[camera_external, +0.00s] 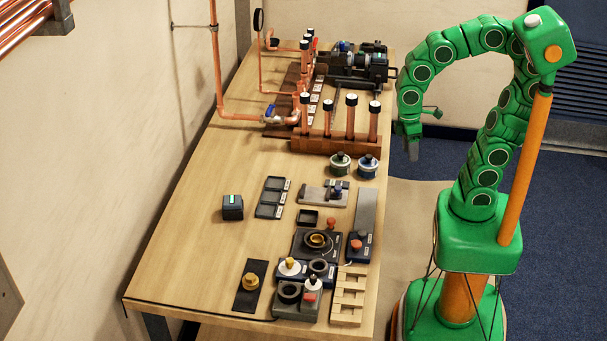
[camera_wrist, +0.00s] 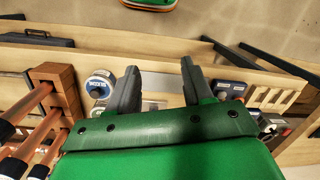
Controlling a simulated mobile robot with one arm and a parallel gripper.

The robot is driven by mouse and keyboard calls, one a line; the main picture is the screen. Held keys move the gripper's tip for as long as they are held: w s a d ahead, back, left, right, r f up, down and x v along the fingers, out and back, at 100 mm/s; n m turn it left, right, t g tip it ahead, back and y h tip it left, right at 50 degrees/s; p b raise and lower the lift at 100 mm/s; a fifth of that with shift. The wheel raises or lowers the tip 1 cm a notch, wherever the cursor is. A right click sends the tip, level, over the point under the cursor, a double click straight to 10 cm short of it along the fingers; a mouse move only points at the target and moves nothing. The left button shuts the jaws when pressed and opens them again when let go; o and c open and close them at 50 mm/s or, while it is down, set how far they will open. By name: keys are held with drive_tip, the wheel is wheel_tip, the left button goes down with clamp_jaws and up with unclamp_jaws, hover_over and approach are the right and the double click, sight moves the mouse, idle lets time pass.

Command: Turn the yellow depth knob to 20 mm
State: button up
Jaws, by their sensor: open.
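Several yellow or brass parts show in the external view, and I cannot tell for sure which is the depth knob. A yellow knob (camera_external: 250,281) sits on a black mat at the near left of the bench. A smaller yellow knob (camera_external: 290,263) tops a white disc on a dark block. A brass ring (camera_external: 316,240) sits in a black round fixture. Any 20 mm mark is too small to read. My gripper (camera_external: 412,150) hangs off the bench's right edge, apart from all of these. In the wrist view my gripper (camera_wrist: 158,75) is open, with nothing between its fingers.
The wooden bench (camera_external: 180,235) has free room at its left. Copper pipes (camera_external: 351,115) stand upright in a wooden block at the back. Two round jars (camera_external: 368,166), a wooden slotted rack (camera_external: 349,296), a dark box (camera_external: 233,207) and small trays (camera_external: 271,197) stand on it.

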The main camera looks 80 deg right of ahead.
drive_tip(key=w+a+r+n+y, duration=0.1)
drive_tip(key=w+a+n, duration=0.4)
drive_tip(key=w+a, duration=0.4)
drive_tip(key=n+y, duration=0.3)
drive_tip(key=n, duration=0.8)
approach(290, 259)
drive_tip(key=shift+x, duration=4.3)
clamp_jaws()
